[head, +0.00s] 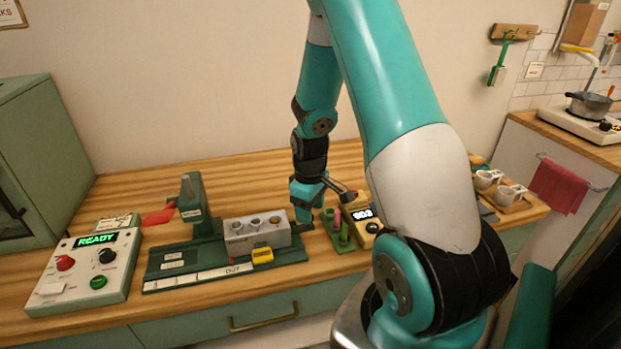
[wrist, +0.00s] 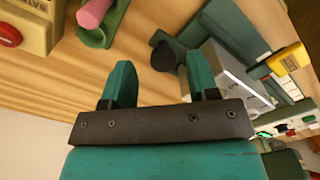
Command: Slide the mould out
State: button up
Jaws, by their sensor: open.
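The mould, a grey block (head: 257,238) with several round wells in its top, sits on a dark green slide base (head: 165,275) marked OUT. In the wrist view the mould (wrist: 215,62) lies right of my fingers, with a dark round knob (wrist: 165,57) at its near end. My gripper (head: 306,205) is just right of the mould in the head view, pointing down. In the wrist view my gripper (wrist: 160,72) is open, and the knob appears between its fingertips. I cannot tell whether the fingers are level with the knob.
A yellow tag (head: 262,255) is at the mould's front. A green press (head: 190,205) with a red lever stands left, beside a control box (head: 95,262) reading READY. A green holder (head: 338,235) with a pink piece and a yellow display box (head: 366,222) stand close right of my gripper.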

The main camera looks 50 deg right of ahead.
notch_tip(320, 180, up, 16)
jog(key=shift+b, duration=0.45)
jog(key=s+a+r+n+t+y, duration=0.1)
jog(key=s+a+r, duration=0.1)
jog(key=a, duration=0.8)
jog(key=s+a+r+n+y, duration=0.1)
jog(key=a+r+n, duration=0.1)
jog(key=a, duration=0.8)
jog(key=s+a+r+n+g+y, duration=0.1)
jog(key=s+a+y, duration=0.1)
jog(key=s+a, duration=0.9)
jog(key=shift+s+a+r+n, duration=0.15)
jog(key=shift+s+a+n, duration=0.25)
jog(key=shift+s, duration=0.1)
